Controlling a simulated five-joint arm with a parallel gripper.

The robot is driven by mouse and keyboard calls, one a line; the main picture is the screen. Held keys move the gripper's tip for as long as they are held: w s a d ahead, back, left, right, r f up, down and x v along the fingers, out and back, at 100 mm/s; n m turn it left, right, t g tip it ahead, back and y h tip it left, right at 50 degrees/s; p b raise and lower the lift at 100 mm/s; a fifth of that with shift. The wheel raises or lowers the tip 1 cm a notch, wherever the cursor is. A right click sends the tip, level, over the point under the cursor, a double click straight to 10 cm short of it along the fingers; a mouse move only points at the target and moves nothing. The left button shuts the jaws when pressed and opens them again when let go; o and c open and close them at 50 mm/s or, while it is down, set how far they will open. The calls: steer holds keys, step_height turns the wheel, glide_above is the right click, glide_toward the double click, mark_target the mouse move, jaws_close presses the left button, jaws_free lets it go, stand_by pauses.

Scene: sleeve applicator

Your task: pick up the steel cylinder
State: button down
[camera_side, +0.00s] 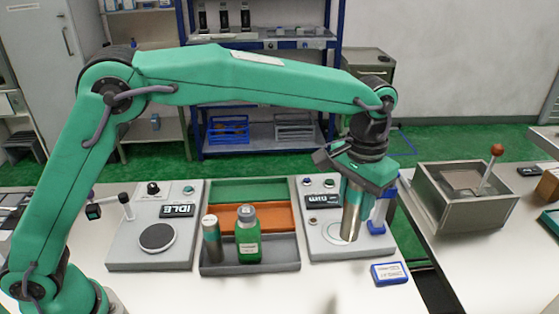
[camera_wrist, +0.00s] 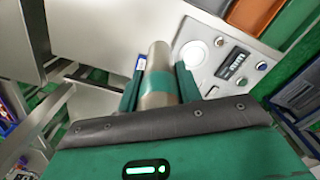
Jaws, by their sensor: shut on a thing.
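The steel cylinder (camera_side: 351,212) is held below my gripper (camera_side: 362,182) in the side view, leaning slightly, over the right-hand station (camera_side: 312,244). I cannot tell whether its lower end touches the station. In the wrist view the steel cylinder (camera_wrist: 159,58) lies between the two green jaws of my gripper (camera_wrist: 158,86), which are shut on it. A teal band runs around it at the jaws. The station's pale round plate (camera_wrist: 194,54) is just to its right there. The jaw tips are partly hidden in the side view.
A left station (camera_side: 120,258) has a black disc. A blue fixture (camera_side: 380,212) stands close right of the held cylinder. A blue-edged card (camera_side: 390,273) lies in front.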

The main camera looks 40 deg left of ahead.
steer(key=shift+s+d+r, duration=0.35)
steer(key=shift+s+r, duration=0.1)
steer(key=shift+s, duration=0.1)
stand_by(0.4)
steer(key=s+a+f, duration=0.2)
steer(key=s+a, duration=0.5)
steer(key=s, duration=0.5)
steer(key=shift+f, duration=0.3)
steer(key=shift+w+a, duration=0.1)
steer(key=w+a+f, duration=0.7)
steer(key=w, duration=0.2)
steer(key=shift+w+a, duration=0.1)
steer(key=shift+f, duration=2.05)
steer(key=shift+f, duration=0.15)
